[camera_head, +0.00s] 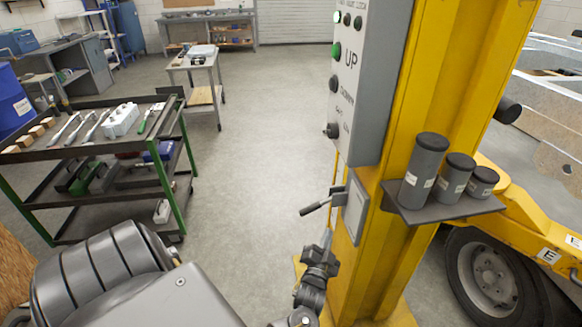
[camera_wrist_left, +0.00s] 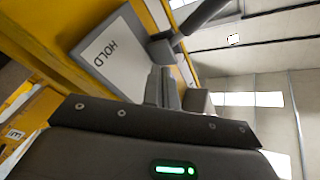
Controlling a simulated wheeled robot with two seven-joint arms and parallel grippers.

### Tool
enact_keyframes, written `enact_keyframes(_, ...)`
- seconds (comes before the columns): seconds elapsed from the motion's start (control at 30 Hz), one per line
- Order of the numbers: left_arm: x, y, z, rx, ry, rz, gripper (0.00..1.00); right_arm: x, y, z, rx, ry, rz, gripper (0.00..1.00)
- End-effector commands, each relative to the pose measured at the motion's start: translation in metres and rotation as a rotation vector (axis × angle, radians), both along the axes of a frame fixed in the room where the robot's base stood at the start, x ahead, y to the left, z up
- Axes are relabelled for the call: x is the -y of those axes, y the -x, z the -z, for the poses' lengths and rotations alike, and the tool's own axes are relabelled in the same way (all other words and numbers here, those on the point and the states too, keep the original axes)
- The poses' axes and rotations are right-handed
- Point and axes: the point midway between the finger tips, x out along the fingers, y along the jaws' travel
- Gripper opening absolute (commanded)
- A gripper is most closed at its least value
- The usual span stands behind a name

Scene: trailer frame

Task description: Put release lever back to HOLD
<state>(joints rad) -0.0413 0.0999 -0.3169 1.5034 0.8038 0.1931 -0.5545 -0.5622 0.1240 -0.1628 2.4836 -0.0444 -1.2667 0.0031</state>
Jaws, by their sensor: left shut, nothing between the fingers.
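The release lever (camera_head: 315,207) is a dark handle sticking out to the left and slightly down from a grey plate (camera_head: 355,208) on the yellow post. In the left wrist view the plate (camera_wrist_left: 108,55) reads HOLD, and the dark lever (camera_wrist_left: 203,14) runs up and right from its pivot block. My left gripper (camera_head: 327,237) is below the lever, beside the post. Its fingers (camera_wrist_left: 164,85) are shut and empty, close to the pivot block in the wrist view. I cannot tell whether they touch it. My right gripper is not in view.
A grey control box (camera_head: 365,90) with buttons is above the lever. A small shelf (camera_head: 440,207) with several dark cylinders juts from the post at right. A tool cart (camera_head: 95,104) stands at left. The floor between cart and post is clear.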

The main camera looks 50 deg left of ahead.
Motion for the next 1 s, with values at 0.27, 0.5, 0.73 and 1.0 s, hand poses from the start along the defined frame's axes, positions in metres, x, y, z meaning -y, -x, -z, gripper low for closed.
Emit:
enact_keyframes(0.27,0.008,0.011,0.053,-0.152,0.061,0.062,0.00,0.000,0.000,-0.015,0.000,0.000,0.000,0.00)
enact_keyframes(0.5,0.014,0.028,0.098,-0.277,0.117,0.102,0.00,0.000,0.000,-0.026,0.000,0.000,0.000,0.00)
enact_keyframes(0.73,0.020,0.050,0.137,-0.392,0.176,0.130,0.00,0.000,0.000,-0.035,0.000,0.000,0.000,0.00)
enact_keyframes(1.0,0.026,0.083,0.181,-0.527,0.245,0.153,0.00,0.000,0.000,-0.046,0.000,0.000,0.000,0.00)
